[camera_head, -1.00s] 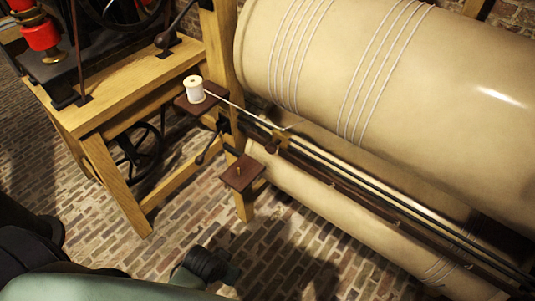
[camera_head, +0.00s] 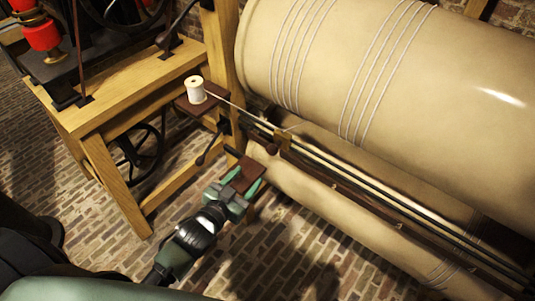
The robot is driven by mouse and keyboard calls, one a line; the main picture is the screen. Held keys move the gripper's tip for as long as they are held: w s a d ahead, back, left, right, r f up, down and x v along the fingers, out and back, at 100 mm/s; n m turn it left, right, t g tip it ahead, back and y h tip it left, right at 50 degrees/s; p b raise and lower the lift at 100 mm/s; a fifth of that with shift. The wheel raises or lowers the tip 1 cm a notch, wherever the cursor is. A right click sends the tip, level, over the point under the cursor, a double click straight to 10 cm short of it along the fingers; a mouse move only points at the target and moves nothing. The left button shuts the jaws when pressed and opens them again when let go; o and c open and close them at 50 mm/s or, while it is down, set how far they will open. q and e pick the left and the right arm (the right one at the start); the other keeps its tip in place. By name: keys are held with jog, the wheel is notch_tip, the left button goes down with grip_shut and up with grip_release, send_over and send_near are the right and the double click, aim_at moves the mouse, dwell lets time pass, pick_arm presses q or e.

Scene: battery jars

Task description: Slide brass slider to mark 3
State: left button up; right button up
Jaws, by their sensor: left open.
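The brass slider (camera_head: 283,138) sits near the left end of the long rail (camera_head: 390,194) beside the big tan cylinder. A dark knob hangs at its lower left. Small pale marks show along the rail, but I cannot read their numbers. My right gripper is not in view.
A large tan cylinder (camera_head: 380,75) wound with cord lies above the rail, and another (camera_head: 325,200) lies below. A white thread spool (camera_head: 195,89) stands on a bracket at left, its thread running to the slider. A wooden bench (camera_head: 130,85) stands at left. Brick floor lies below.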

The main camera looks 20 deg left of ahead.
aim_at(270, 152)
pick_arm(q)
jog(key=w+d+h, duration=0.1)
jog(key=w, duration=0.2)
jog(key=w+d+r+m+t+h, duration=0.1)
jog(key=w, duration=0.2)
jog(key=w+d+r+t+p, duration=0.1)
jog(key=w, duration=0.1)
jog(key=shift+w+d+r+m+h, duration=0.15)
jog(key=shift+w+d+m+h, duration=0.1)
jog(key=shift+w+m+h, duration=0.15)
grip_shut()
dwell(1.2)
